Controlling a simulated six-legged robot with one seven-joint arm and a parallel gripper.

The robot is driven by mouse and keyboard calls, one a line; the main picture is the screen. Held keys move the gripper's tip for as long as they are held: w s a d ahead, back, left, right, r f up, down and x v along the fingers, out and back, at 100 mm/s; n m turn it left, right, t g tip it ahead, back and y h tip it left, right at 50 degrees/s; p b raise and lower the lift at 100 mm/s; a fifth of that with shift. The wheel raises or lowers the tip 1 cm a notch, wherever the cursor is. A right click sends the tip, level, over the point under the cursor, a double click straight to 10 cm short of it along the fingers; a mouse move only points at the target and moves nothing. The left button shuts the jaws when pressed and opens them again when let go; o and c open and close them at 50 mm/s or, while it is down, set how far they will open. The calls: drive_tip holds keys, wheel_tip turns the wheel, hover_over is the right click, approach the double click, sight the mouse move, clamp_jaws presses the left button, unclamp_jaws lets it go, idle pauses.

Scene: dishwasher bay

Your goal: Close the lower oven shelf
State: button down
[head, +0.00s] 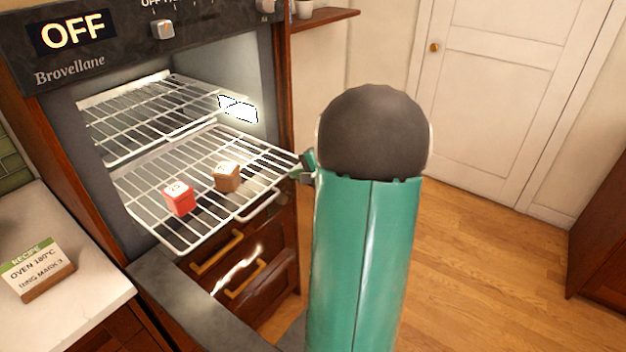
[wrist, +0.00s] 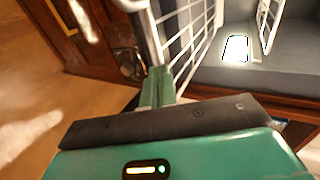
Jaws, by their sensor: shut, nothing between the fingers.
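The lower oven shelf (head: 224,223) is a white wire rack slid out of the oven, its front edge well beyond the opening. It also shows in the wrist view (wrist: 188,50). A red block (head: 179,198) and a brown block (head: 227,177) rest on it. My gripper (head: 303,170) is shut and empty at the rack's front right corner in the head view, mostly hidden behind my green arm. In the wrist view its fingers (wrist: 158,86) meet the end of the thick white front bar; I cannot tell whether they touch it.
The upper wire shelf (head: 150,115) is inside the oven. Wooden drawers with brass handles (head: 217,254) are below the extended rack. A counter with a recipe card (head: 38,268) is at left. Open wooden floor (head: 480,270) lies at right, before a white door (head: 495,95).

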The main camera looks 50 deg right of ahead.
sight(237, 149)
drive_tip(key=w, duration=2)
drive_tip(key=shift+w+a, duration=0.25)
drive_tip(key=shift+a, duration=0.05)
drive_tip(key=shift+w+r, duration=0.1)
drive_tip(key=shift+w, duration=0.3)
